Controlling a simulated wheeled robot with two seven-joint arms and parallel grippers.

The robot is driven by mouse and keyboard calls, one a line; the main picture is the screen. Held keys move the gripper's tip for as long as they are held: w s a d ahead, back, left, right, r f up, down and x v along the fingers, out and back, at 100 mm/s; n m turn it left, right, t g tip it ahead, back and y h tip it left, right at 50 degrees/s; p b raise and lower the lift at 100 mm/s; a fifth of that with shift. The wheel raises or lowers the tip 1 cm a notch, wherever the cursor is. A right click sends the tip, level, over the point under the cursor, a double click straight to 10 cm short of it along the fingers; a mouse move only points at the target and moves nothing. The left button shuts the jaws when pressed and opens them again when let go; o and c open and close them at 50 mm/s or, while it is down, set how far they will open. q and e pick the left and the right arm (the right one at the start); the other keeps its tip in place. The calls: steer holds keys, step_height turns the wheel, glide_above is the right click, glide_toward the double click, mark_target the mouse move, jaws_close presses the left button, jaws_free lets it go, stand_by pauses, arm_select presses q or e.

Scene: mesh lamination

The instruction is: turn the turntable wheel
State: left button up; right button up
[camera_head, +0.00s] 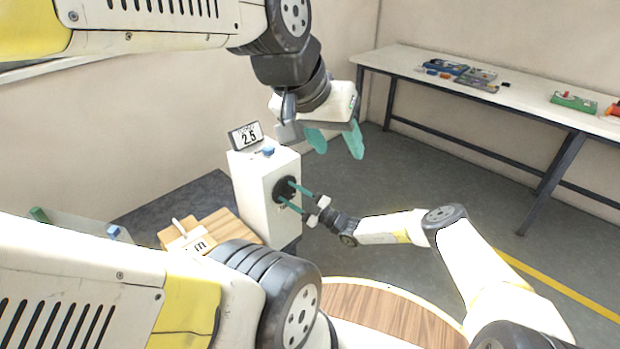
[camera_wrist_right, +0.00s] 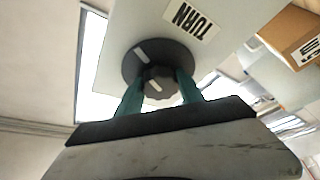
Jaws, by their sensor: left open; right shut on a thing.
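The turntable wheel (camera_head: 284,189) is a dark round knob on the side of a white box (camera_head: 250,190). In the right wrist view the wheel (camera_wrist_right: 130,62) is a dark disc with a white mark and a grey fluted hub (camera_wrist_right: 159,84), beside a "TURN" label (camera_wrist_right: 190,20). My right gripper (camera_head: 294,196) has its teal fingers on either side of the hub, shut on it; it also shows in the right wrist view (camera_wrist_right: 160,92). My left gripper (camera_head: 336,142) is open and empty, in the air above and to the right of the box.
A small display (camera_head: 246,137) reading 2.5 and a blue item (camera_head: 267,151) are on top of the box. A cardboard-coloured box (camera_head: 232,226) stands to its left. A long table (camera_head: 530,92) with small parts runs along the back right. A round wooden tabletop (camera_head: 385,312) is in front.

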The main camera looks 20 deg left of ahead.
steer(key=m+t, duration=0.1)
steer(key=m, duration=0.3)
steer(key=m+t, duration=0.2)
steer(key=m, duration=0.1)
steer(key=shift+s+m+t+y, duration=0.15)
steer(key=shift+m+t+y, duration=0.15)
steer(key=shift+m, duration=0.1)
steer(key=shift+a+m+t+h, duration=0.1)
steer(key=shift+m+t+h, duration=0.25)
steer(key=shift+m+t, duration=0.95)
steer(key=shift+m+t+h, duration=0.35)
steer(key=shift+m+t, duration=0.15)
steer(key=shift+m, duration=1.9)
steer(key=shift+r, duration=0.1)
steer(key=o, duration=1.4)
steer(key=shift+v, duration=3.95)
